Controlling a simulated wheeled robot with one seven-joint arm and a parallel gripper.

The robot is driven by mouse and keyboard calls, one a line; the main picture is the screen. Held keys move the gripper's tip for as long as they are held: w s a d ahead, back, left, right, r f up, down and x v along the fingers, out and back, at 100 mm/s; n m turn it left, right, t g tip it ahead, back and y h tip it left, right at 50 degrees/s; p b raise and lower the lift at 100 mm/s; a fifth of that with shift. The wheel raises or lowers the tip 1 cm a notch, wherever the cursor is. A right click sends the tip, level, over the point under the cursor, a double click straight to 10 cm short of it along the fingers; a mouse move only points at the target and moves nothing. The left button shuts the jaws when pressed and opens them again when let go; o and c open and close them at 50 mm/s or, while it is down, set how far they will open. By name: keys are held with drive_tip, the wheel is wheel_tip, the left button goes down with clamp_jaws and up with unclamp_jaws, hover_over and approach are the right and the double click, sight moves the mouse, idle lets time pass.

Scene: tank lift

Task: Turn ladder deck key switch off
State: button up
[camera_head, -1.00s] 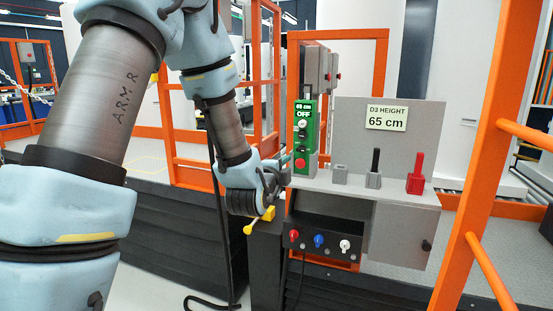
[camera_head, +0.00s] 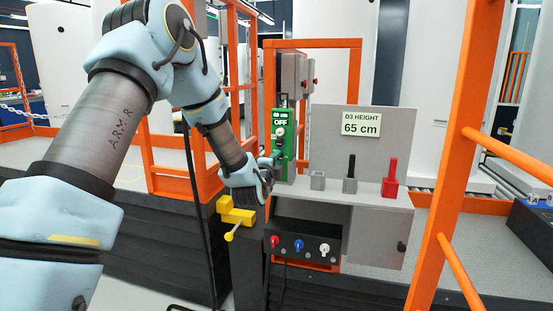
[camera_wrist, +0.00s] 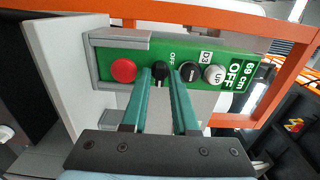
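The green control panel (camera_head: 288,116) stands upright at the back left of the grey shelf, with an "OFF" display at its top. In the wrist view the panel (camera_wrist: 106,53) lies sideways, with a red button (camera_wrist: 123,70), a black key switch (camera_wrist: 160,71) marked "OFF", a second black knob (camera_wrist: 189,71) and a white button (camera_wrist: 214,74). My gripper (camera_wrist: 160,80) has its two green fingers apart, one on each side of the key switch. I cannot tell whether they touch it. In the head view my gripper (camera_head: 273,160) is at the panel's lower part and hides some of it.
A grey shelf (camera_head: 330,193) carries a small grey block (camera_head: 318,180), a black lever (camera_head: 350,172) and a red lever (camera_head: 390,178). Red, blue and white knobs are below. Orange rails (camera_head: 455,150) stand at right, and a yellow handle (camera_head: 236,216) is below my wrist.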

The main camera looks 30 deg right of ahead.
clamp_jaws()
